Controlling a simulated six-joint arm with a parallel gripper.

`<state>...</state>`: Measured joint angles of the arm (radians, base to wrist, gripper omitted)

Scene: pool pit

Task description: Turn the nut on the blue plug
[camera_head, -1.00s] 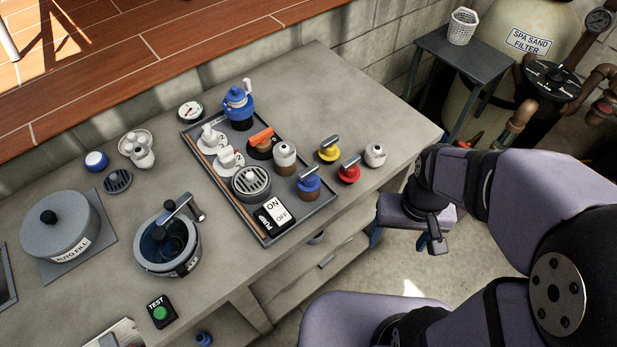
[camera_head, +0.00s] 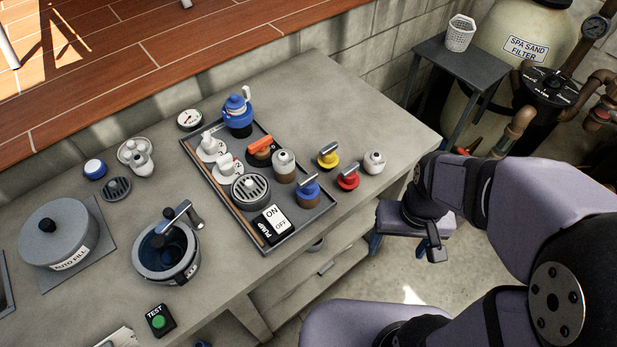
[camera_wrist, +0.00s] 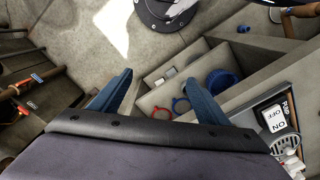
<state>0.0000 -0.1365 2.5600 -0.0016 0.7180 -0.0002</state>
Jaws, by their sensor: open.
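A blue-topped plug with a grey bar handle (camera_head: 308,191) stands at the front right of a dark tray. A taller blue fitting (camera_head: 238,112) with a black base and a side handle stands at the tray's back corner. I cannot tell which of the two is the blue plug, and no separate nut is clear. My gripper (camera_head: 394,243) hangs beyond the bench's right edge, apart from both. It is empty. In the wrist view its two blue fingers (camera_wrist: 158,95) are spread above an open compartment.
The tray (camera_head: 222,197) also holds valves, a grate and a pump switch (camera_head: 276,222). Yellow (camera_head: 328,157) and red (camera_head: 348,179) plugs stand beside it. In the wrist view, a blue round part (camera_wrist: 220,82) and rings lie in the compartment. The bench's right end (camera_head: 400,140) is clear.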

